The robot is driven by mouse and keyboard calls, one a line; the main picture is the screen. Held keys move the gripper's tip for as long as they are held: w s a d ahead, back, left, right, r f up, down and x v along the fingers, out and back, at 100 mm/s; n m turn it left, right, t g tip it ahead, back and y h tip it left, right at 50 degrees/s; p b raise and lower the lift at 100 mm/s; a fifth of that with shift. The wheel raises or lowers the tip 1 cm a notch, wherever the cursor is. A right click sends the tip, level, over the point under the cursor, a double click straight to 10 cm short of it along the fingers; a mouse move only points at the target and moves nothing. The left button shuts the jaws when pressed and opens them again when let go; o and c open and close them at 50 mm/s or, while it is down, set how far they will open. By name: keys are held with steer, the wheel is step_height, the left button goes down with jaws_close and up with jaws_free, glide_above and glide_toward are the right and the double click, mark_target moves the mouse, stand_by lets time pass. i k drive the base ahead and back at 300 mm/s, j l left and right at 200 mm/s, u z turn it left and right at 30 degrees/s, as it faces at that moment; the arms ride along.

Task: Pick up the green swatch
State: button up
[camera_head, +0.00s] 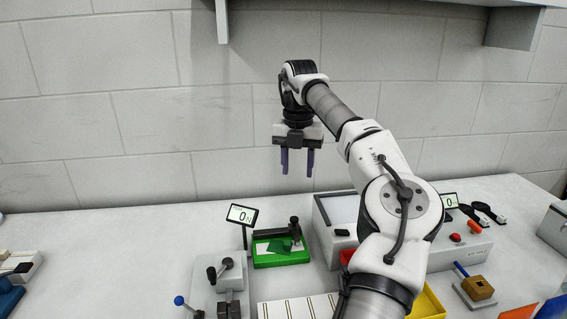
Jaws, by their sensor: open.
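The green swatch (279,245) is a small dark green piece. It lies in or on a bright green tray (281,261) on the bench, with a dark lever-like tool beside it. My gripper (297,172) points down with two dark fingers apart and nothing between them. It is above the bench, higher in the picture than the tray and slightly to its right. My arm comes in from the lower right and hides part of the bench.
A small display reading 0 N (242,215) stands just left of the tray. A grey fixture with levers (221,285) is in front of it. A white box machine (335,210) stands to the right, and a shelf (515,28) hangs at the upper right. The bench's left middle is clear.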

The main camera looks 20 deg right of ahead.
mark_target(284, 247)
steer(key=k, duration=1)
